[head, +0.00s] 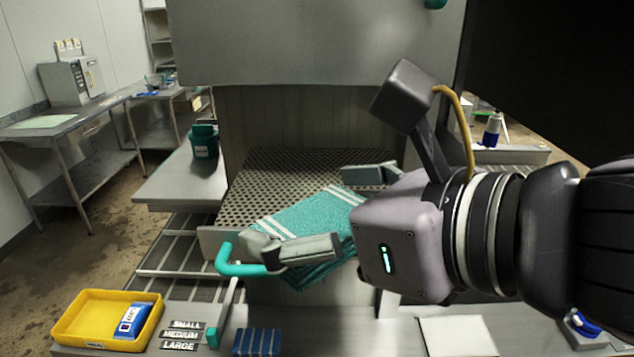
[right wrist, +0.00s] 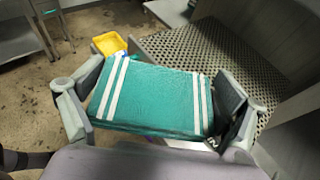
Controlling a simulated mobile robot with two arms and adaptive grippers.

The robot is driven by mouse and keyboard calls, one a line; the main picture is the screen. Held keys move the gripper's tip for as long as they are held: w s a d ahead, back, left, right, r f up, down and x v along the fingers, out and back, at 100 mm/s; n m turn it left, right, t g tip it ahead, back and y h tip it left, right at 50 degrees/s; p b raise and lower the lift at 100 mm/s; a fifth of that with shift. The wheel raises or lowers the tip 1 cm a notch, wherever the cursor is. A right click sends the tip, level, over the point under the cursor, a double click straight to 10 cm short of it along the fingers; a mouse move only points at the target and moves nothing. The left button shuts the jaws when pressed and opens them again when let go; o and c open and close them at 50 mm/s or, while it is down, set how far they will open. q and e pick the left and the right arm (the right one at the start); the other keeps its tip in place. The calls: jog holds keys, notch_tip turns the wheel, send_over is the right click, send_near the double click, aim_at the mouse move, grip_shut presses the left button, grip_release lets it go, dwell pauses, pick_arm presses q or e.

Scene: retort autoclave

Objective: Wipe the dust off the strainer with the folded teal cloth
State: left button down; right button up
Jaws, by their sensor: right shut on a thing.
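The folded teal cloth (head: 315,222) with white stripes is held in my right gripper (head: 330,212), above the front of a perforated metal plate (head: 275,172). In the right wrist view, the cloth (right wrist: 155,98) spans the space between the two fingers of the gripper (right wrist: 155,90), one at each side. The perforated plate (right wrist: 215,50) lies beyond it. I cannot tell for sure whether this plate is the strainer, and no dust is clear on it. Whether the cloth touches the plate is hard to tell. My left gripper is not in view.
A teal handle (head: 240,264) is close to the cloth. A yellow bin (head: 108,318) with a blue packet, size labels (head: 180,335) and a blue striped cloth (head: 257,342) are along the front. A grey side table (head: 180,185) is at left. A grey hood (head: 315,45) hangs above.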

jog(key=w, duration=0.2)
jog(key=w+b, duration=0.1)
jog(key=w, duration=0.1)
jog(key=w+f, duration=0.1)
jog(key=w, duration=0.1)
jog(key=shift+w+b, duration=0.2)
jog(key=shift+b, duration=0.2)
jog(key=w+p, duration=0.1)
jog(key=w, duration=0.3)
jog(key=w+p, duration=0.1)
jog(key=w, duration=0.2)
jog(key=w+f+p, duration=0.1)
jog(key=w, duration=0.3)
jog(key=shift+w+p, duration=0.35)
jog(key=shift+p, duration=0.05)
jog(key=shift+w+f+p, duration=0.15)
jog(key=shift+w+p, duration=0.05)
jog(key=shift+w, duration=0.35)
jog(key=shift+w+f+p, duration=0.15)
jog(key=shift+w+p, duration=0.05)
jog(key=shift+w, duration=0.3)
jog(key=shift+w, duration=0.1)
